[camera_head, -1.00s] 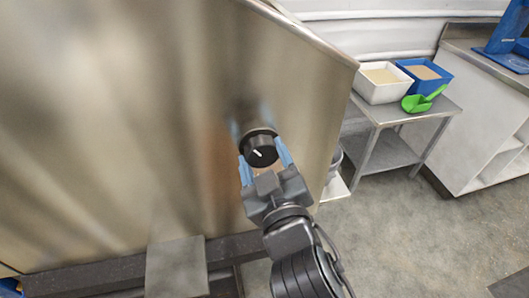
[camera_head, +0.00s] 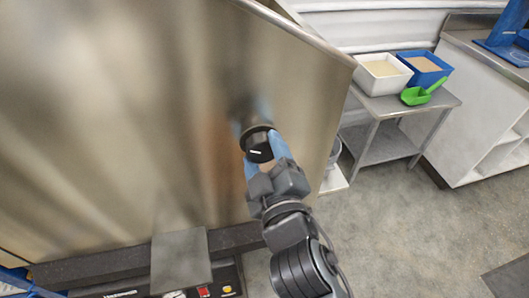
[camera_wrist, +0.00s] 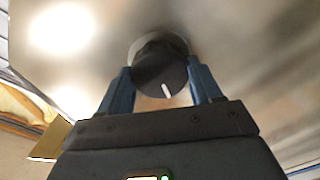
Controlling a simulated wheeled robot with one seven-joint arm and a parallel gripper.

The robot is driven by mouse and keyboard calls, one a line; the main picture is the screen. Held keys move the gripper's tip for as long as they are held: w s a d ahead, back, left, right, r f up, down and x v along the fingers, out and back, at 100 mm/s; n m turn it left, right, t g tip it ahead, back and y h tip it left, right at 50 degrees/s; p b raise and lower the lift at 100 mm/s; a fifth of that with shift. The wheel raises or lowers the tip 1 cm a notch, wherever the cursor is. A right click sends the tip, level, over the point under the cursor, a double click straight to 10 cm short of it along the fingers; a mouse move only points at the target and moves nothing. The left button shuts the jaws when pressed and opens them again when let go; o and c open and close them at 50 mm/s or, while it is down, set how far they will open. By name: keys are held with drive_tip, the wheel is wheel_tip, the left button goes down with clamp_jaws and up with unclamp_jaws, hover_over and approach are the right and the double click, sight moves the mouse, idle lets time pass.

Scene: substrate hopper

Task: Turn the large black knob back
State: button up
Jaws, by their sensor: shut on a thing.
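The large black knob (camera_head: 256,146) sticks out from the side of the steel hopper (camera_head: 130,120). The knob's base against the panel is partly in shadow.
A steel side table (camera_head: 385,106) at right holds a white bin (camera_head: 381,87), a blue bin (camera_head: 437,77) and a green scoop (camera_head: 415,96). A ledge with buttons (camera_head: 203,291) lies below the hopper. Open floor is at lower right.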

drive_tip(key=o, duration=1.1)
drive_tip(key=shift+c, duration=0.2)
drive_tip(key=b+v, duration=0.1)
drive_tip(key=v, duration=0.7)
drive_tip(key=shift+b, duration=0.3)
